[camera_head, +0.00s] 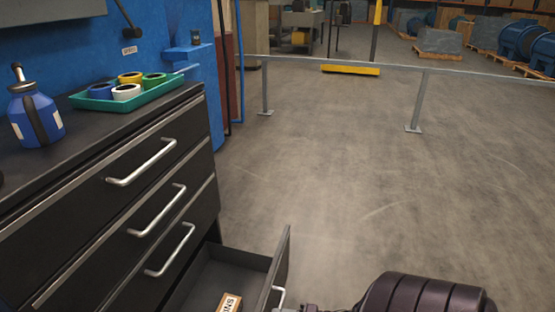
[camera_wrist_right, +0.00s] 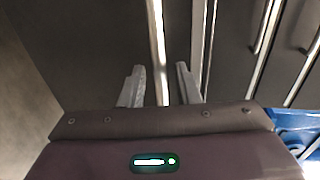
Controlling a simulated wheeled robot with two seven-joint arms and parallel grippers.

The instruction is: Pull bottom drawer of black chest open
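The black chest (camera_head: 150,130) stands at the left in the head view. Its bottom drawer (camera_head: 215,275) is pulled out, and its inside shows with a small labelled box (camera_head: 229,303) in it. The drawers above it are closed. The bottom drawer's silver handle (camera_head: 279,296) is partly cut off by the lower edge. In the right wrist view my right gripper (camera_wrist_right: 159,69) is open, with its two fingers on either side of the silver handle bar (camera_wrist_right: 155,35); gaps show beside the bar. My left gripper is in neither view.
A green tray (camera_head: 130,100) with several coloured rolls and a blue bottle (camera_head: 36,115) stand on the chest top. The floor (camera_head: 340,190) right of the chest is clear up to a grey railing (camera_head: 350,65).

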